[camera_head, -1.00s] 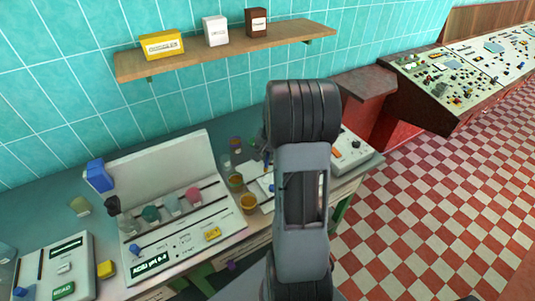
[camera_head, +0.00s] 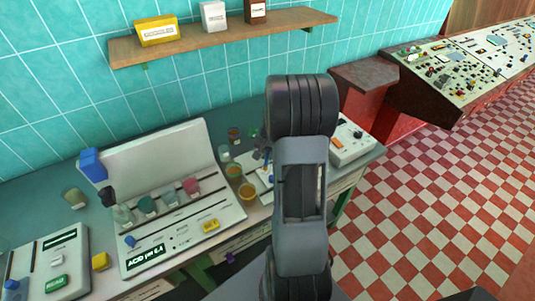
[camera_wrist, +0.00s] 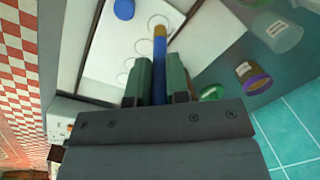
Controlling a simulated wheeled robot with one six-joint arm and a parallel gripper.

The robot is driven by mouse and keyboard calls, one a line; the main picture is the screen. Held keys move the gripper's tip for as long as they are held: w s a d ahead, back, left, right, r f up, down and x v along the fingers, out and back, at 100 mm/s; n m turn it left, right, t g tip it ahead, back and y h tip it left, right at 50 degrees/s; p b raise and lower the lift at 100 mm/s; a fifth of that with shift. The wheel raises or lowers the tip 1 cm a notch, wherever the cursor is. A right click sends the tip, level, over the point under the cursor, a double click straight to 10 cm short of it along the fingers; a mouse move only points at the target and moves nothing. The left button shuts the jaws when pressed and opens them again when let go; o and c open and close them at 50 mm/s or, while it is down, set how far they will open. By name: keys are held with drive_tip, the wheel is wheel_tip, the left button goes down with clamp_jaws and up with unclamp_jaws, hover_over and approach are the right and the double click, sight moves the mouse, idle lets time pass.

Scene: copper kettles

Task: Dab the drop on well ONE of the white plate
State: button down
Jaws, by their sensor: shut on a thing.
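The white plate (camera_wrist: 112,45) shows in the wrist view, with several ring-marked wells in a row. My gripper (camera_wrist: 160,68) has green fingers and is shut on a blue rod (camera_wrist: 159,52) with an orange-yellow tip. The tip is over or beside the well ring (camera_wrist: 158,19) at the upper end of the row. I cannot tell if it touches the plate. No number is readable on the wells, and no drop can be made out. In the head view my arm hides the gripper and most of the plate.
A blue round cap (camera_wrist: 123,9) lies by the plate's edge. A clear labelled jar (camera_wrist: 283,35), an amber jar (camera_wrist: 252,76) and a green ring-shaped thing (camera_wrist: 212,93) are to the right. In the head view, an acid pH panel (camera_head: 180,225) stands left, a white instrument (camera_head: 350,143) right.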

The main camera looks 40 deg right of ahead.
drive_tip(key=shift+f+b, duration=0.55)
drive_tip(key=shift+f, duration=0.1)
idle(1.7)
drive_tip(key=shift+r+p, duration=2.6)
drive_tip(key=shift+r, duration=0.95)
